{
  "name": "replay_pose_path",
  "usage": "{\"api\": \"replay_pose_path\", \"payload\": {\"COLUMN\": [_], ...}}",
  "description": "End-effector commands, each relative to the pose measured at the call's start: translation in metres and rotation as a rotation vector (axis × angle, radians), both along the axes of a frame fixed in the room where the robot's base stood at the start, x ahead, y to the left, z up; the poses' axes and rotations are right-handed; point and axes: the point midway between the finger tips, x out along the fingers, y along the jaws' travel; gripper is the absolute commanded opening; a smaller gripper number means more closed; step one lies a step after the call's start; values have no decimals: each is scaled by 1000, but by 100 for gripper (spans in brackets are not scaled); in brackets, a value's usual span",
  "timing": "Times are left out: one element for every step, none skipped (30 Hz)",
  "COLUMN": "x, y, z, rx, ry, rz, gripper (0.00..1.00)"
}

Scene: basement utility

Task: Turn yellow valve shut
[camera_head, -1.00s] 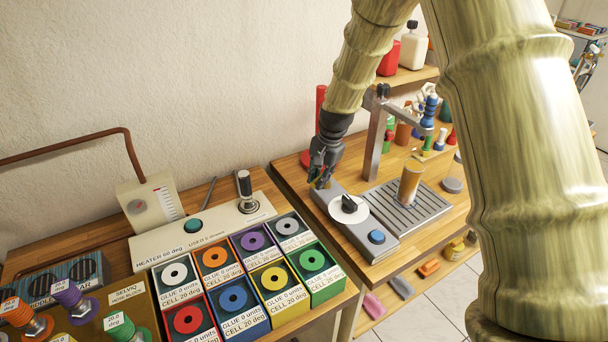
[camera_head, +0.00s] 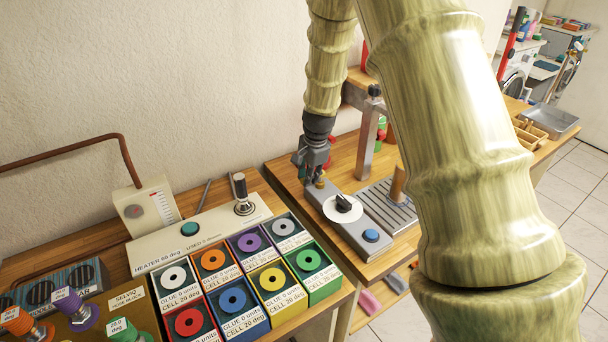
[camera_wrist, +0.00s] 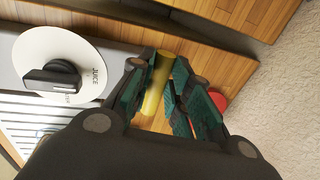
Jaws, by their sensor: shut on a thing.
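A small yellow cylindrical piece (camera_wrist: 157,86), which I take for the yellow valve, lies between the green finger pads of my gripper (camera_wrist: 165,100) in the wrist view. My gripper is shut on it. In the head view my gripper (camera_head: 314,180) points down at the back end of the grey juice unit (camera_head: 365,236), where a bit of the yellow piece (camera_head: 320,184) shows. The fingers hide much of the piece, and I cannot tell how it joins the unit or which way it is turned.
A black knob (camera_head: 344,203) on a white disc marked JUICE sits just in front of my gripper. Coloured glue cells (camera_head: 232,300) stand on the left bench. The wall is behind.

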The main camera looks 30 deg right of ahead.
Motion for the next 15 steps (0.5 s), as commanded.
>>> {"api": "replay_pose_path", "payload": {"x": [0,0,0,0,0,0,0,0,1,1,1,1,1,1,1], "y": [-4,-4,-4,-4,-4,-4,-4,-3,-2,-1,-1,-1,0,1,1], "z": [-1,-1,-1,-1,-1,-1,-1,-1,-1,-1,-1,-1,-1,-1,-1], "rx": [-5,-5,-5,-5,-5,-5,-5,-4,-5,-4,-4,-3,-3,-2,-3], "ry": [-1,-1,-1,-1,-1,-1,-1,-1,-1,-1,0,0,0,0,0], "rz": [-5,-5,-5,-5,-5,-5,-4,-4,-2,-2,-1,-1,0,2,3], "gripper": [0,0,0,0,0,25,30,36,41,41,41,41,41,41,41]}}
